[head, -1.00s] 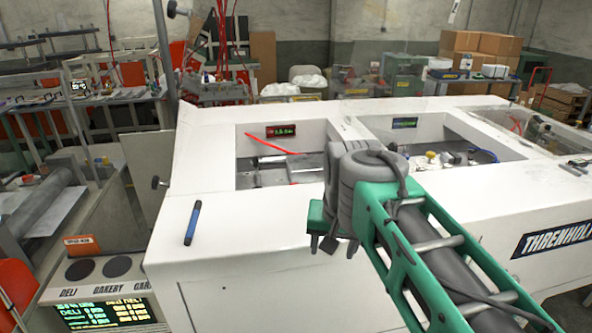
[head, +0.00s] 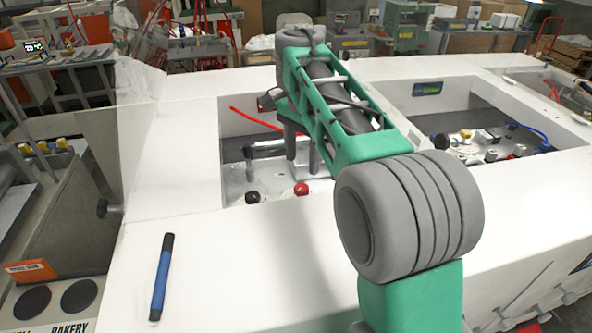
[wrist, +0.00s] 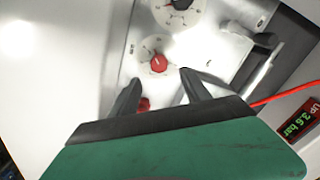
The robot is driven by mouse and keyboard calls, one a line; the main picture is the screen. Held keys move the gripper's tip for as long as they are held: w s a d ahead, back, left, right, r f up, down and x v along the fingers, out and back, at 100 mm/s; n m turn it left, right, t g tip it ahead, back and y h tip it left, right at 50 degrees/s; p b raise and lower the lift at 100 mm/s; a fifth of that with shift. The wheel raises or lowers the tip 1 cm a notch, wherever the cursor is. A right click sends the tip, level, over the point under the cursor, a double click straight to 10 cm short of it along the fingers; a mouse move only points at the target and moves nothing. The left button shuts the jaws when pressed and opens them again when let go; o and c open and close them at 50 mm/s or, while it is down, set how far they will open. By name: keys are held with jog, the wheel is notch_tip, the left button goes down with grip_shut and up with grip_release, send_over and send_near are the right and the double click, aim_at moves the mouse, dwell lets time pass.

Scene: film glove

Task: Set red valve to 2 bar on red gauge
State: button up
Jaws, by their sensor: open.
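A red knob (head: 301,188) stands in the left recess of the white cabinet. In the wrist view the red knob (wrist: 159,63) sits on a round white dial, just beyond my fingertips. My gripper (head: 302,165) is open and empty above the recess; its two fingers also show in the wrist view (wrist: 160,77). A second red part (wrist: 143,104) is partly hidden by the left finger. A red-framed gauge (wrist: 302,126) shows "UP 3.6 bar" in green digits. In the head view my arm mostly hides that gauge.
A black knob (head: 252,197) stands left of the red one. A right recess holds a green display (head: 427,88) and several fittings.

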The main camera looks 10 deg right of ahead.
aim_at(302, 187)
notch_tip(302, 187, down, 8)
jog(key=b, duration=0.7)
jog(key=shift+s+r, duration=0.1)
jog(key=shift+a, duration=0.1)
grip_shut()
